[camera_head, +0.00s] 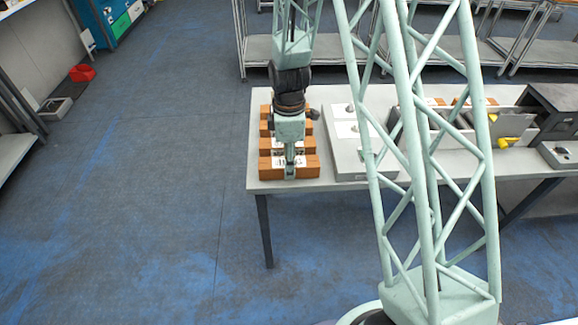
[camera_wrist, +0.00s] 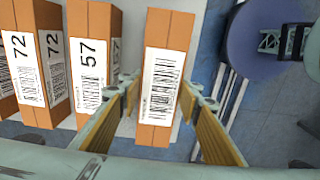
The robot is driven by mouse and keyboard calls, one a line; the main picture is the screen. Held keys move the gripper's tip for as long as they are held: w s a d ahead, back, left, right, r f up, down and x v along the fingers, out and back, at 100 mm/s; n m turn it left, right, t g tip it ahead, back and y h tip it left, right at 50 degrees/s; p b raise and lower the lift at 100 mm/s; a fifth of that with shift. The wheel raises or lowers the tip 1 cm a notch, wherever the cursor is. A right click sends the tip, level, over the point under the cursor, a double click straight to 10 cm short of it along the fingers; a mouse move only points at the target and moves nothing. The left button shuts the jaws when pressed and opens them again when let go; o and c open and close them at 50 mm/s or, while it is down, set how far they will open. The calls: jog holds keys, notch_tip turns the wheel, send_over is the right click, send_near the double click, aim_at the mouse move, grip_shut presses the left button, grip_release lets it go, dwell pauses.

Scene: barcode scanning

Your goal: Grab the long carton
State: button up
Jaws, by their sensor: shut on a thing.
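A long orange-brown carton (camera_head: 309,168) with a white barcode label lies at the near left end of the grey table. It also shows upright in the middle of the wrist view (camera_wrist: 170,30). My gripper (camera_head: 290,172) reaches down onto this carton from above. In the wrist view my gripper (camera_wrist: 162,98) has one finger on each side of the carton, shut on it. The carton appears to be still at table level. The inner finger faces are partly hidden.
Other labelled cartons stand beside it, one marked 57 (camera_wrist: 90,60) and others marked 72 (camera_wrist: 38,65). A light grey panel (camera_head: 345,165) lies to the right on the table (camera_head: 225,185). A divided rack (camera_head: 510,122) and dark machine (camera_head: 555,105) stand farther right.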

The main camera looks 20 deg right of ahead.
jog(key=shift+r, duration=1.4)
jog(key=s+d, duration=0.1)
jog(key=s, duration=0.7)
jog(key=s+d+r+p, duration=0.1)
jog(key=s, duration=0.6)
jog(key=shift+s+d+r, duration=0.25)
jog(key=shift+s+d, duration=0.1)
jog(key=shift+d, duration=0.05)
